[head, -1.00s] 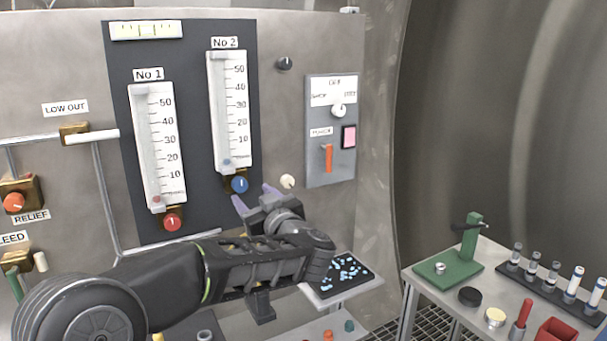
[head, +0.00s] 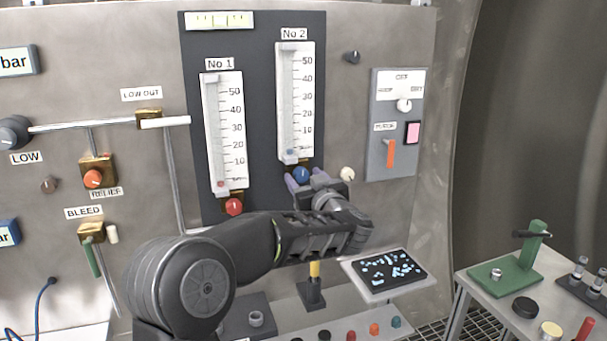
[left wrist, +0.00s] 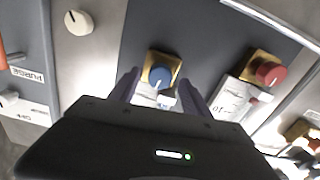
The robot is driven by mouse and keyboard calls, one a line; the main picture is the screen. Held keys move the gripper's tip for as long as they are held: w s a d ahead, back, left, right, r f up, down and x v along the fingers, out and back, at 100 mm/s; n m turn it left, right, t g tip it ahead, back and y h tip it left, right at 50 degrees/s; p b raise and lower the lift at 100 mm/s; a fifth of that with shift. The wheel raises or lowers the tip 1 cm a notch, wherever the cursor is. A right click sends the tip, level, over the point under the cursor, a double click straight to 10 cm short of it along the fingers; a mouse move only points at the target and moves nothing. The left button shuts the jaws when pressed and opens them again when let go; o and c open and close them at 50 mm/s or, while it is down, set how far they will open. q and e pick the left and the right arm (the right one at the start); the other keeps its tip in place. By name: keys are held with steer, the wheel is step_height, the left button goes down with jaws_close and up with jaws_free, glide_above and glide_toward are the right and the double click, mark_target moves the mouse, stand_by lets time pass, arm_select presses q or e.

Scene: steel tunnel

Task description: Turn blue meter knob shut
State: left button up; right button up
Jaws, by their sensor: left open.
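The blue knob (head: 301,174) sits at the foot of the white No 2 meter (head: 295,103) on the dark panel. In the left wrist view the blue knob (left wrist: 161,76) has a white mark and a brass block behind it. My right gripper is not in view.
The red knob (head: 234,206) of the No 1 meter (head: 224,133) is to the left. A cream knob (head: 347,173) and a grey switch box (head: 393,125) are to the right. A small shelf with a dark tray (head: 389,268) is below right.

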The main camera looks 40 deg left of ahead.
arm_select(q)
steer(key=shift+w+a, duration=0.35)
steer(key=shift+a, duration=0.15)
steer(key=shift+c, duration=0.2)
jaws_close()
